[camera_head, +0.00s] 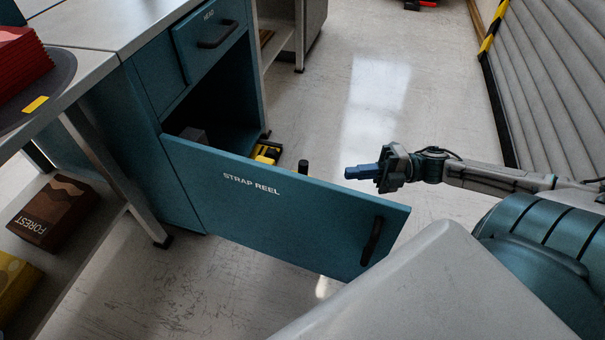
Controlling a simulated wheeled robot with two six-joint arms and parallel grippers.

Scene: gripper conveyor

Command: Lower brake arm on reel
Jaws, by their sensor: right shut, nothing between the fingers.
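A teal panel lettered STRAP REEL (300,213) stands open from the cabinet, with a black handle (372,241) at its right end. Behind its top edge a short black upright post (303,167) and a yellow and black part (267,152) show. I cannot tell whether either belongs to the brake arm. No reel is clearly visible; the panel hides most of what is behind it. My right gripper (350,172) is shut and empty, its blue fingers pointing left above the panel's far side, apart from the post. My left gripper is out of view.
A bench with a lower shelf (100,225), holding a brown FOREST box (52,212), is at left. Pale floor is open beyond the panel; a grey shutter (545,80) stands right.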

